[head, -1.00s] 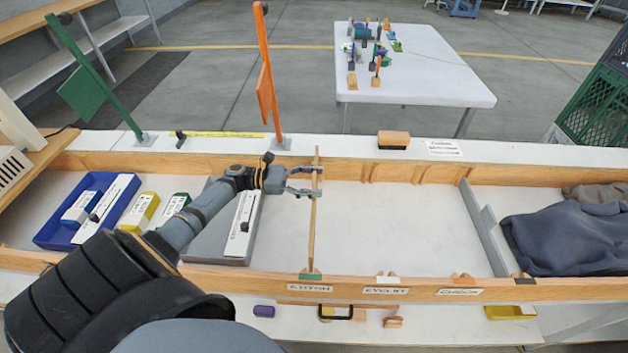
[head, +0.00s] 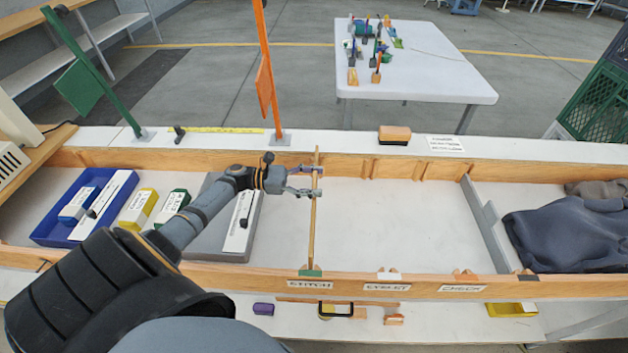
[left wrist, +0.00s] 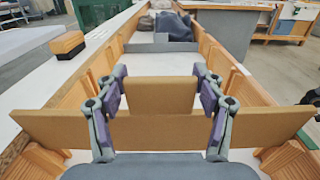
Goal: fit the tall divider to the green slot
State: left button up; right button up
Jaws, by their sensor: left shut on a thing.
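The tall divider (head: 313,225) is a tan board standing across the long wooden trough. Its near end is at the green slot mark (head: 311,273) on the near wall, and its far end is at the far wall. My left gripper (head: 318,181) is shut on the divider near its far half. In the left wrist view both fingers of the gripper (left wrist: 160,92) grip the board (left wrist: 160,125), whose ends overlap both side walls. I cannot tell how deep the ends sit in the slots. My right gripper is not in view.
The near wall carries labels and a white slot mark (head: 389,275). A grey divider (head: 483,225) and dark cloth (head: 565,238) are at the right. A blue bin (head: 60,232) and a grey tray (head: 205,250) are at the left. The trough floor (head: 400,220) right of the divider is clear.

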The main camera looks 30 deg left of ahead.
pick_arm(q)
jog(key=shift+f+b, duration=2.75)
jog(key=shift+f, duration=0.9)
jog(key=o, duration=1.9)
notch_tip(320, 180, up, 5)
jog(key=p, duration=0.5)
jog(key=shift+r, duration=0.1)
